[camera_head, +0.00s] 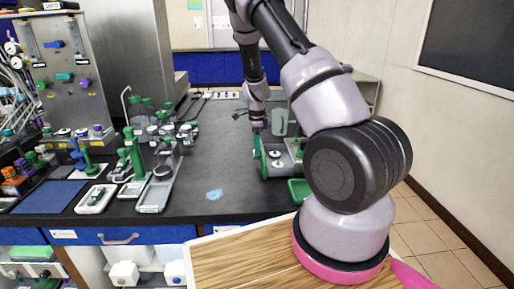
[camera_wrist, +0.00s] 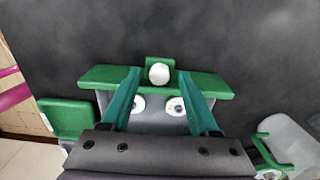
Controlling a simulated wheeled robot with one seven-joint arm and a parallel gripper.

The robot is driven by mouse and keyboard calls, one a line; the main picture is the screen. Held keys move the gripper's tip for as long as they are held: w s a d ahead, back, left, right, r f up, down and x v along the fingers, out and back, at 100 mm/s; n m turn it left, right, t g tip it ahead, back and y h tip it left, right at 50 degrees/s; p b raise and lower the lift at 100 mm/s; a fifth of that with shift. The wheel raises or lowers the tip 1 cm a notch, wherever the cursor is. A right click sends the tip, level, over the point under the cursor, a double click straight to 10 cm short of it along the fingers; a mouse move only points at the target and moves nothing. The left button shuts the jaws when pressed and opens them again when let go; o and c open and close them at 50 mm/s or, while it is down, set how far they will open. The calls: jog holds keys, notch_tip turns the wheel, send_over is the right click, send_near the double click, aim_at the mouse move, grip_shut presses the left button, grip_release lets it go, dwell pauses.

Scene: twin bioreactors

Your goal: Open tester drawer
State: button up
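The tester (camera_head: 277,158) stands on the dark bench in the head view, partly behind my arm, with a green front panel and two round white parts on top. In the wrist view its green front bar (camera_wrist: 100,75) runs across the middle, with a round white knob (camera_wrist: 158,73) on a green tab. My gripper (camera_wrist: 159,80) is open, its two teal fingers reaching to the bar on either side of the knob. The knob lies between the fingertips in the picture; I cannot tell whether they touch it. In the head view my gripper (camera_head: 258,126) is small above the tester.
A clear jug (camera_head: 279,122) stands close behind the tester; it also shows in the wrist view (camera_wrist: 288,140). A green block (camera_head: 299,190) is beside the tester near the bench edge. Green-and-white racks and trays (camera_head: 157,190) fill the bench's left. The bench left of the tester is mostly clear.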

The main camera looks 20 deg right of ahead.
jog(key=shift+r, duration=0.1)
notch_tip(320, 180, up, 11)
jog(key=shift+f, duration=0.2)
dwell(0.5)
jog(key=s+a+r+n+t+y, duration=0.15)
jog(key=s+r+n, duration=0.35)
jog(key=r, duration=0.5)
jog(key=s+a+r+n+t+y, duration=0.1)
jog(key=s+a+r+n+t, duration=0.15)
jog(key=s+r, duration=0.6)
jog(key=s+a+r+n+t, duration=0.1)
jog(key=s+r+n, duration=0.3)
jog(key=s, duration=0.4)
jog(key=s+a+r+n+t, duration=0.2)
jog(key=s+r+n, duration=0.3)
jog(key=s, duration=0.3)
jog(key=shift+r+n, duration=0.2)
jog(key=shift+n, duration=0.15)
